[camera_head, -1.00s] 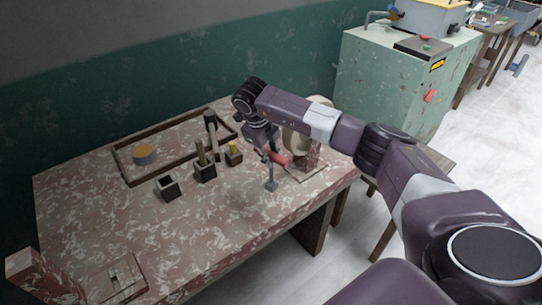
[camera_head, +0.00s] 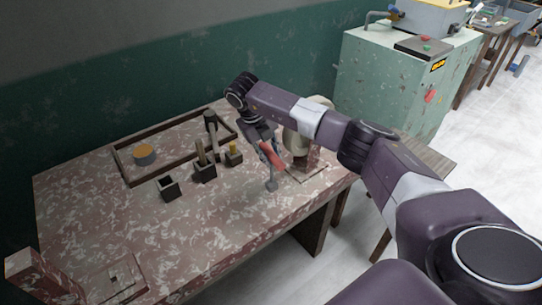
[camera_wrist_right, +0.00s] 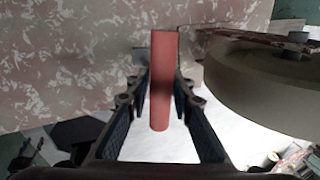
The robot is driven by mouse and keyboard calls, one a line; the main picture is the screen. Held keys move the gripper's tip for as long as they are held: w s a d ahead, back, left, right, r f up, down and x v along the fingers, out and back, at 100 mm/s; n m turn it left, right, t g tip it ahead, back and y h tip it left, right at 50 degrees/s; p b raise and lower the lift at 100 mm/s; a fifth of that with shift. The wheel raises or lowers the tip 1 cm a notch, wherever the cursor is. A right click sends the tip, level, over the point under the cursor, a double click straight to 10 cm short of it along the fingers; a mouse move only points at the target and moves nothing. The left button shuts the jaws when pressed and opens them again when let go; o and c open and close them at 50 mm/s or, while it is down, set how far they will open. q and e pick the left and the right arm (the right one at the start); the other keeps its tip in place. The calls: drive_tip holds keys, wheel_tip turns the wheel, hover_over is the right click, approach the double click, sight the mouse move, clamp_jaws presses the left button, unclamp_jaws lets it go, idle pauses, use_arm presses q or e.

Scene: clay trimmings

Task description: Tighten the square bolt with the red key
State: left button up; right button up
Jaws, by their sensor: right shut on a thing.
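The red key's handle (camera_head: 271,156) is in my right gripper (camera_head: 265,147) near the right end of the table. A grey shaft (camera_head: 272,176) runs down below the handle to a small grey foot at the tabletop. In the right wrist view, the red handle (camera_wrist_right: 162,75) lies between the two fingers (camera_wrist_right: 160,110), which are shut on it. I cannot tell the square bolt apart; whether the key's lower end sits on it is too small to see. My left gripper is not in view.
A cream round machine part (camera_head: 297,143) stands right beside my gripper, and it fills the right of the wrist view (camera_wrist_right: 265,90). Small dark blocks (camera_head: 205,172) and a wooden frame (camera_head: 122,172) lie to the left. The table's front middle (camera_head: 205,235) is clear.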

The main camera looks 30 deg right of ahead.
drive_tip(key=m+g, duration=0.1)
drive_tip(key=m, duration=0.2)
drive_tip(key=shift+d, duration=0.15)
